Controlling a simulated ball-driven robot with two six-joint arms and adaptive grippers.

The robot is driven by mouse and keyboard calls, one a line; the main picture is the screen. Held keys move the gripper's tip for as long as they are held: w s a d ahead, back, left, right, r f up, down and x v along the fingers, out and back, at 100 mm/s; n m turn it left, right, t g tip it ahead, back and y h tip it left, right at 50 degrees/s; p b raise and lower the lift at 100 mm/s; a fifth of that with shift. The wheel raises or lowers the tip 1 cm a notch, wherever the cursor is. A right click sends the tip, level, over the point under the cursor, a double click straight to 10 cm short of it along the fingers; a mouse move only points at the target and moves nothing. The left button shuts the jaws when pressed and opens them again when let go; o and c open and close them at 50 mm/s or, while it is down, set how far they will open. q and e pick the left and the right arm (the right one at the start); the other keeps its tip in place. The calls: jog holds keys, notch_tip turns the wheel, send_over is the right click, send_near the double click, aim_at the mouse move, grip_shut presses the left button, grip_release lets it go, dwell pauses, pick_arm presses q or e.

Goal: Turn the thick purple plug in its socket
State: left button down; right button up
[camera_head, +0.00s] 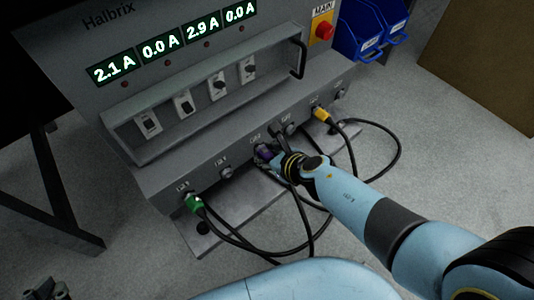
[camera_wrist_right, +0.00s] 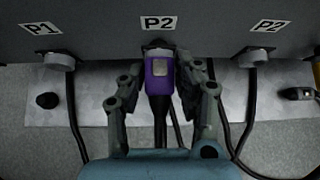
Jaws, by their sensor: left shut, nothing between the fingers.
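The thick purple plug (camera_wrist_right: 160,72) sits at the socket under the middle P2 label in the right wrist view, its black cable hanging down. In the head view the plug (camera_head: 264,154) shows in part, at the front of the grey unit, much of it hidden by my right gripper (camera_head: 272,155). My right gripper's fingers (camera_wrist_right: 161,88) stand on both sides of the plug, close against it and appearing shut on it. My left gripper (camera_head: 46,291) is shut and empty at the bottom left, cut by the frame edge.
A green plug (camera_head: 194,203) and a yellow plug (camera_head: 320,112) sit in the same panel (camera_head: 165,188), with black cables looping over the floor. Switches (camera_head: 217,88), a red button (camera_head: 324,31) and blue bins (camera_head: 362,30) are farther back.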

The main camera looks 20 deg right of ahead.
jog(key=o, duration=0.4)
jog(key=shift+c, duration=0.2)
jog(key=v, duration=1.2)
